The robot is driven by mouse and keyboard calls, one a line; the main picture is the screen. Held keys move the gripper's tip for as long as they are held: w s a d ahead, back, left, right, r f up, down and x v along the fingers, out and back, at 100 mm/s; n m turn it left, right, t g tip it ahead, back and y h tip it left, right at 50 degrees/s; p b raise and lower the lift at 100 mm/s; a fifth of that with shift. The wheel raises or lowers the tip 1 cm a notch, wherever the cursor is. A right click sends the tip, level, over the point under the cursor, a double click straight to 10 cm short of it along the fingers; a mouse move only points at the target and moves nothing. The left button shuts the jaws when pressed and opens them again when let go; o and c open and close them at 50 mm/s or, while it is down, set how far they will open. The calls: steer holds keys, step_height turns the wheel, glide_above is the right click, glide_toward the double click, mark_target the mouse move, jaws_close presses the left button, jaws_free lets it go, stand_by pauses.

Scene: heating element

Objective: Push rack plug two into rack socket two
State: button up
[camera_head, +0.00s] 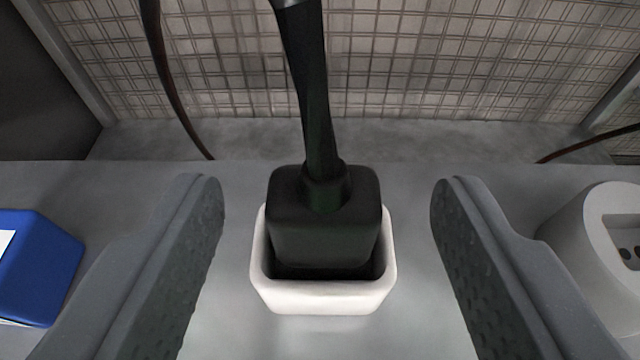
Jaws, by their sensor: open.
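A black rack plug (325,225) with a thick dark cable (308,90) stands in a white square socket (324,297) in the middle of the view. The plug's lower part is inside the socket's rim, and a dark gap shows along the near side. How deep it sits is hard to tell. I see no number on either. My gripper (328,230) is open. Its two grey fingers stand to the left and right of the plug and socket, apart from both, with nothing between them except these.
A blue block (40,265) with a white label lies at the far left. A round light-grey socket (590,240) is at the right edge. Thin dark cables (175,85) hang at the back before a mesh panel (400,65). The grey surface around the white socket is clear.

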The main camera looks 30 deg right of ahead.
mark_target(321, 167)
steer(key=shift+p+x, duration=0.65)
steer(key=shift+x, duration=1.8)
steer(key=shift+a+f, duration=0.1)
steer(key=c, duration=1)
